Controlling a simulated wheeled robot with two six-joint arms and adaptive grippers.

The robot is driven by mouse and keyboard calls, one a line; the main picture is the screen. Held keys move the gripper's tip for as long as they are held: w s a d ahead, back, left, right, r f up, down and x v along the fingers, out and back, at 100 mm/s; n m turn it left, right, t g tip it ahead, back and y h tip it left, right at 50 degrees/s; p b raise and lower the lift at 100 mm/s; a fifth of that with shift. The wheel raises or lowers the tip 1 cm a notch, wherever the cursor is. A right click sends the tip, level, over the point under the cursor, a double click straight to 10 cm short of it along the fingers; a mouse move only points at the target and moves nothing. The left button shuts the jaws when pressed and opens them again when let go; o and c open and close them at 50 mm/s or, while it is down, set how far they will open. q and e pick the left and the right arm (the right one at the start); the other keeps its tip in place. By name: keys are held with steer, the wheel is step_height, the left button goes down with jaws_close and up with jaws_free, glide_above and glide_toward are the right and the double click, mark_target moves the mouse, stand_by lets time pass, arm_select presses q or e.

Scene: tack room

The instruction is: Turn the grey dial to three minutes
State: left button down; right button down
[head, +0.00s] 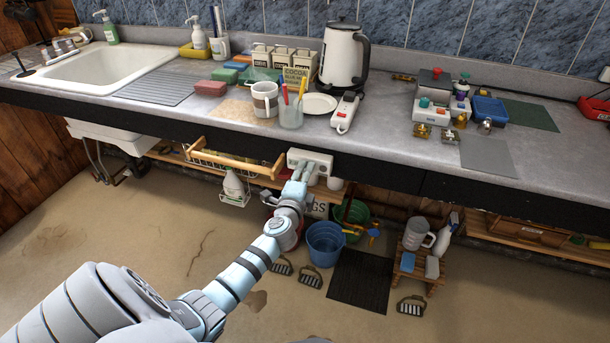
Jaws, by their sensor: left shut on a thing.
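A pale box (322,158) is fixed to the front edge of the counter, just below the worktop. My left gripper (301,174) reaches up to the front of this box from below. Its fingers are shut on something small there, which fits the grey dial. The dial itself is hidden by the fingers, and I cannot read any minute marks or its setting. My right gripper is not in view.
A wooden-railed rack (235,158) hangs left of the box. Blue (325,243) and green buckets and a stool (418,262) stand below.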

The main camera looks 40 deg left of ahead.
arm_select(q)
steer(key=m, duration=0.4)
steer(key=m+b, duration=0.1)
steer(key=m, duration=0.3)
steer(key=shift+d+f+t+y, duration=0.1)
steer(key=shift+t+y, duration=0.2)
steer(key=shift+y, duration=0.1)
steer(key=shift+m, duration=0.3)
steer(key=c, duration=1.3)
jaws_free()
steer(key=v, duration=1.2)
steer(key=shift+w+d, duration=0.1)
